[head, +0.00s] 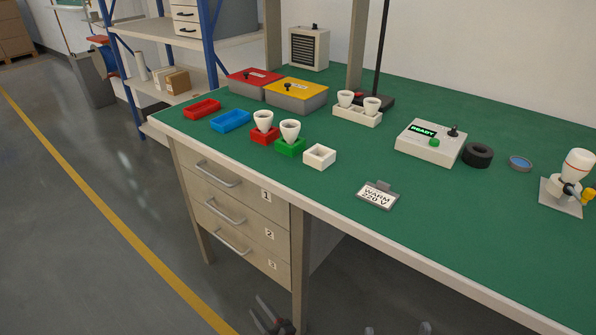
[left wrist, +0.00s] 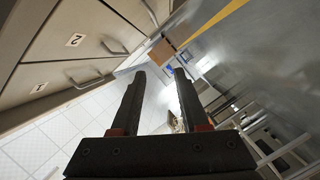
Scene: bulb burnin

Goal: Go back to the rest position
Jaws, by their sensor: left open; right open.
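My left gripper (head: 272,318) is at the bottom edge of the head view, in front of the drawers and below the tabletop. In the left wrist view my left gripper (left wrist: 160,76) has its two fingers apart with nothing between them. My right gripper (head: 398,329) barely shows at the bottom edge of the head view, right of the left one, with its fingertips apart. Most of both arms is out of view. Neither gripper touches the workbench (head: 480,230) or anything on it.
White bulbs stand in a red holder (head: 265,138), a green holder (head: 289,150) and a white rack (head: 358,117). A white holder (head: 319,157) is empty. A sign (head: 377,195) reads WARM 220 V. A device (head: 430,143) shows READY. Drawers (head: 230,205) are shut. The floor at left is clear.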

